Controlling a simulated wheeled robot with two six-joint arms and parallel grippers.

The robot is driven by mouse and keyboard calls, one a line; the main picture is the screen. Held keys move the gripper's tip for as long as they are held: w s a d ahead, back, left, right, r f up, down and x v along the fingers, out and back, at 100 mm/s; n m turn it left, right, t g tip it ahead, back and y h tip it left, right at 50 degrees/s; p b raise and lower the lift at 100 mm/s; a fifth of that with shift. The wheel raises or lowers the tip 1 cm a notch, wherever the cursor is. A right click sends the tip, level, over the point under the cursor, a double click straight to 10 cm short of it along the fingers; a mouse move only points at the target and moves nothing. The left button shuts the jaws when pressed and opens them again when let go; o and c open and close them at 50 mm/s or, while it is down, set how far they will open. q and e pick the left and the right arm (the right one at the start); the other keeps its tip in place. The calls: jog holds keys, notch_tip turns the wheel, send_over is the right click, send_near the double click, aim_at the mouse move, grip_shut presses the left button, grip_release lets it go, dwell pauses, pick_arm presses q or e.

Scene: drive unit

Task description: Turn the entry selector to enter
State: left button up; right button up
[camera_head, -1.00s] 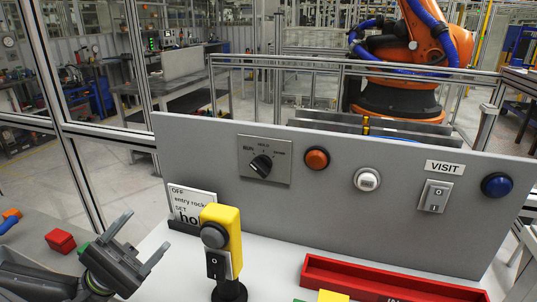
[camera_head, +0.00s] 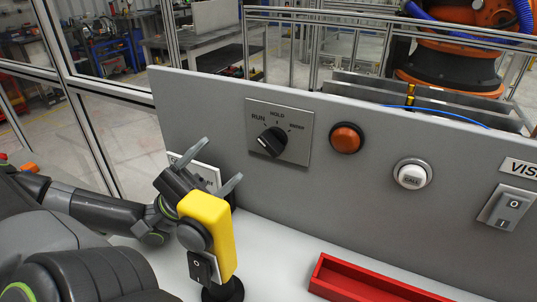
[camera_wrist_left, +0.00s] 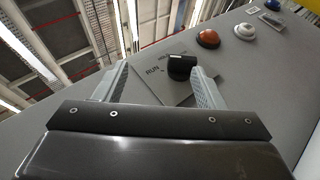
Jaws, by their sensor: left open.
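The entry selector (camera_head: 271,142) is a black rotary knob on a grey square plate (camera_head: 298,157) set in the upright grey panel. The plate reads RUN at left, HOLD at top and a third, blurred word at right. A pale mark shows on the knob's left end; I cannot tell its exact setting. My left gripper (camera_head: 212,167) is open and empty, below and left of the knob, behind the yellow box. In the left wrist view the knob (camera_wrist_left: 180,67) appears between the open fingers (camera_wrist_left: 160,74), nearer the right one, with no clear contact. My right gripper is not in view.
A yellow switch box (camera_head: 208,232) on a black post stands close in front of my left gripper. A card (camera_head: 200,174) is partly hidden behind the gripper. An orange button (camera_head: 346,138), white call button (camera_head: 411,174) and rocker switch (camera_head: 506,208) are to the right. A red tray (camera_head: 370,283) lies below.

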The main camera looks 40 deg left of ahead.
aim_at(266, 149)
pick_arm(q)
jog(key=w+d+b, duration=0.1)
jog(key=w, duration=0.1)
jog(key=w+d+b, duration=0.2)
jog(key=shift+d+f, duration=0.1)
jog(key=shift+d, duration=0.05)
jog(key=x, duration=0.4)
jog(key=shift+w+d, duration=0.15)
jog(key=shift+w+d+r, duration=0.2)
jog(key=shift+w+r, duration=0.1)
jog(key=shift+r, duration=0.05)
jog(key=shift+w+d+r, duration=0.1)
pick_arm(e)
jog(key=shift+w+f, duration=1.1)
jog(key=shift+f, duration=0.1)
pick_arm(q)
jog(key=shift+c, duration=0.4)
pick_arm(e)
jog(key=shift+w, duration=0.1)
